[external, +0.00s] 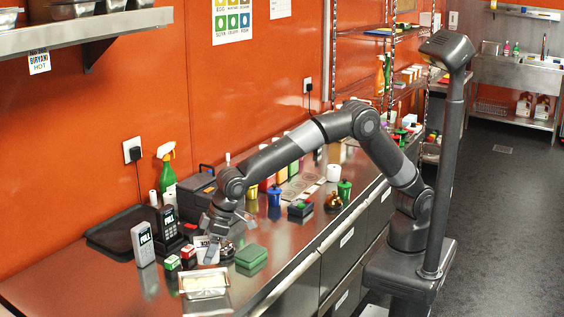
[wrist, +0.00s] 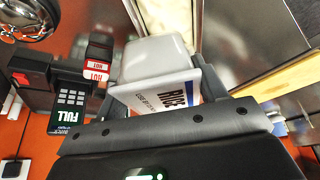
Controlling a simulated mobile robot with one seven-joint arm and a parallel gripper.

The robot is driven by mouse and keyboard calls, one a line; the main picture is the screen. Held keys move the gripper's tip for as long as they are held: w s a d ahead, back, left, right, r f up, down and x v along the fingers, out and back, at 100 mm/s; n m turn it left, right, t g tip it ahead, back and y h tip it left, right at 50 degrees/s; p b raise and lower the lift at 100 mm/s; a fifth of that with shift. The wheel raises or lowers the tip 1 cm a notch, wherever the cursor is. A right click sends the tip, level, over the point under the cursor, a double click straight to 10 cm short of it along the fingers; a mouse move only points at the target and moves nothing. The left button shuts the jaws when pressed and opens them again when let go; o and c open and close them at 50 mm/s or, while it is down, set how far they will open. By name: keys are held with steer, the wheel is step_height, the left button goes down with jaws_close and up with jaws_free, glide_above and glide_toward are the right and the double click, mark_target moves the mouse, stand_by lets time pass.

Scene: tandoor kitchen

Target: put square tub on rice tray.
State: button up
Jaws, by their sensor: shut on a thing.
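My gripper (external: 212,247) is low over the steel counter. In the wrist view, a pale grey-white square tub (wrist: 153,52) sits between its fingers (wrist: 156,85), which are shut on it. A shallow steel tray (external: 203,292) with a pale surface, likely the rice tray, lies just in front of the card, near the counter's front edge.
A green box (external: 251,257) lies to the right of the gripper. A black tray (external: 113,233) lies at the back left.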

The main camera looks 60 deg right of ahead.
steer(key=shift+f, duration=1.95)
steer(key=shift+f, duration=0.15)
steer(key=shift+f, duration=0.3)
steer(key=o, duration=1.1)
steer(key=shift+r, duration=0.35)
steer(key=v, duration=1.2)
